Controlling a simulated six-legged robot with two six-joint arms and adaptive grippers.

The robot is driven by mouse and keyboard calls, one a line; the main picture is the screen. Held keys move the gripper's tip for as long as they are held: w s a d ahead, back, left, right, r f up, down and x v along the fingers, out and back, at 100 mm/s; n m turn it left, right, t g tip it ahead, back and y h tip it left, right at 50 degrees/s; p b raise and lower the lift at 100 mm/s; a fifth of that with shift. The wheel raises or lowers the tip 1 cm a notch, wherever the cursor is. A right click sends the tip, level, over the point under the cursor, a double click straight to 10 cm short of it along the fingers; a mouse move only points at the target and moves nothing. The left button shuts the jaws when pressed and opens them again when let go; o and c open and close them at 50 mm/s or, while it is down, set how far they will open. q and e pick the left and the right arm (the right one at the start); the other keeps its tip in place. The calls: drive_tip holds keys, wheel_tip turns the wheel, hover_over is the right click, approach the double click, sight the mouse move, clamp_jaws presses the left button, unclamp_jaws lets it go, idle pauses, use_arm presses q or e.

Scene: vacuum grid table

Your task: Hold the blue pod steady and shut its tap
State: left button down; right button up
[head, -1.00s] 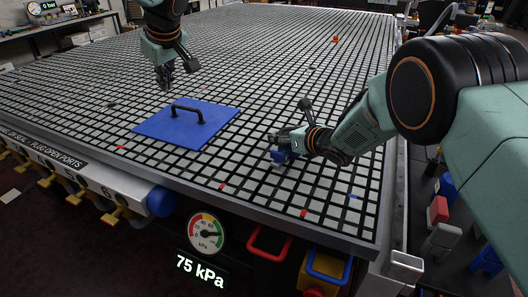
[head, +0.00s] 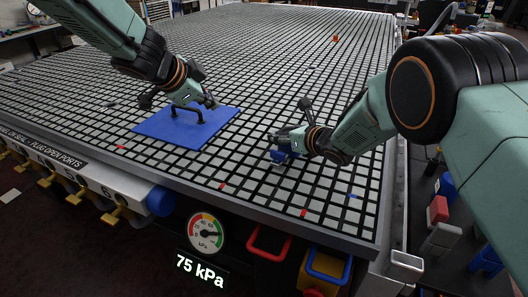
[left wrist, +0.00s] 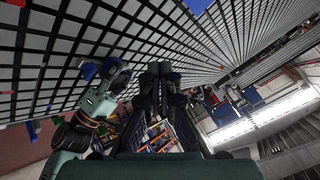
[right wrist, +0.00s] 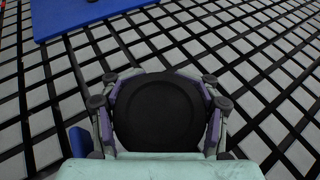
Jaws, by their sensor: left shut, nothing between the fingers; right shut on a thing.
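The blue pod (head: 284,155) is small and sits low over the grid table near its front right. My right gripper (head: 285,145) is shut on it and partly covers it. In the right wrist view a round black part (right wrist: 158,112) fills the space between the fingers, with a bit of blue at lower left. I cannot make out the tap. My left gripper (head: 207,101) is shut and empty, above the blue plate and left of the pod. In the left wrist view its fingers (left wrist: 160,78) are together; a blue piece (left wrist: 89,71) shows by my right gripper.
A flat blue plate (head: 165,127) with a black handle (head: 187,112) lies on the grid table (head: 270,60), left of the pod. A gauge (head: 206,234) reading 75 kPa and several brass taps (head: 117,211) line the front edge. The grid beyond is mostly clear.

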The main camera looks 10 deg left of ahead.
sight(273, 157)
drive_tip(key=shift+f, duration=0.15)
use_arm(q)
drive_tip(key=s+d+f+m+g+h, duration=0.35)
drive_tip(key=s+d+m+g, duration=0.2)
drive_tip(key=s+m, duration=0.35)
drive_tip(key=shift+n+t, duration=0.25)
drive_tip(key=shift+n, duration=0.25)
drive_tip(key=x, duration=1)
drive_tip(key=shift+s+f, duration=0.25)
drive_tip(key=shift+w+d+y, duration=0.15)
drive_tip(key=shift+w+d, duration=0.1)
drive_tip(key=shift+w, duration=0.25)
drive_tip(key=shift+w+d+y, duration=0.1)
drive_tip(key=shift+w+d, duration=0.15)
drive_tip(key=shift+w, duration=0.25)
drive_tip(key=shift+w+d, duration=0.2)
drive_tip(key=shift+w, duration=0.25)
drive_tip(key=shift+w+d, duration=0.2)
drive_tip(key=shift+w, duration=0.3)
drive_tip(key=shift+w, duration=0.1)
drive_tip(key=shift+w, duration=0.4)
use_arm(e)
drive_tip(key=shift+s+a, duration=0.1)
use_arm(q)
drive_tip(key=shift+d, duration=0.1)
